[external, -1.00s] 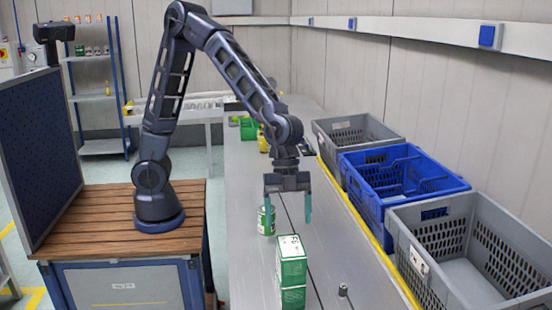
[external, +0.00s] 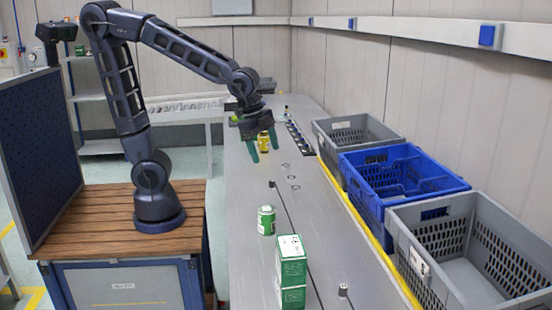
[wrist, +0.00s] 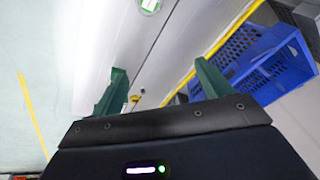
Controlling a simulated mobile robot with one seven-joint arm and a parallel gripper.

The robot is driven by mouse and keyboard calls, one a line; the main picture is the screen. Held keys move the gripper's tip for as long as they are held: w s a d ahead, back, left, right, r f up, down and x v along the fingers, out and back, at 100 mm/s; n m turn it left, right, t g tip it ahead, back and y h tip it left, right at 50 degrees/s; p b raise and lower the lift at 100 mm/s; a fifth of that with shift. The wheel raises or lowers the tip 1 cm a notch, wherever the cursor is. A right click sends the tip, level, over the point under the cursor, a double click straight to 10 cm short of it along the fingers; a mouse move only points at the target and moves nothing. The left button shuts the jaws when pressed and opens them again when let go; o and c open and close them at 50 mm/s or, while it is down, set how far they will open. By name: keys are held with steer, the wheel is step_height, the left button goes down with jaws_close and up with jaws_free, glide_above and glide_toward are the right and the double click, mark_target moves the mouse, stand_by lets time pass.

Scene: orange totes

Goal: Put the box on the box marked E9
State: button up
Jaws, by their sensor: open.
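Two green-and-white boxes (external: 291,262) appear stacked near the front of the long grey table; the upper one stands upright and the lower one (external: 292,298) shows below it. The marking on them is too small to read now, so I cannot tell which is E9. My gripper (external: 262,146) is open and empty, over the far part of the table, well away from the boxes. Its two green fingers (wrist: 160,88) are spread apart in the wrist view. Neither box is clearly visible in the wrist view.
A green can (external: 266,221) stands left of the boxes. A small metal part (external: 343,290) lies right of the boxes. Grey and blue crates (external: 452,181) line the right side. The table's middle is mostly clear.

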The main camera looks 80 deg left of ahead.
steer(key=s+a+r+n+t, duration=0.1)
steer(key=s+a+r+n, duration=0.2)
steer(key=s+a+n, duration=0.6)
steer(key=s+a, duration=0.6)
steer(key=a, duration=0.4)
steer(key=shift+s+a+r+y, duration=0.15)
steer(key=shift+y, duration=0.25)
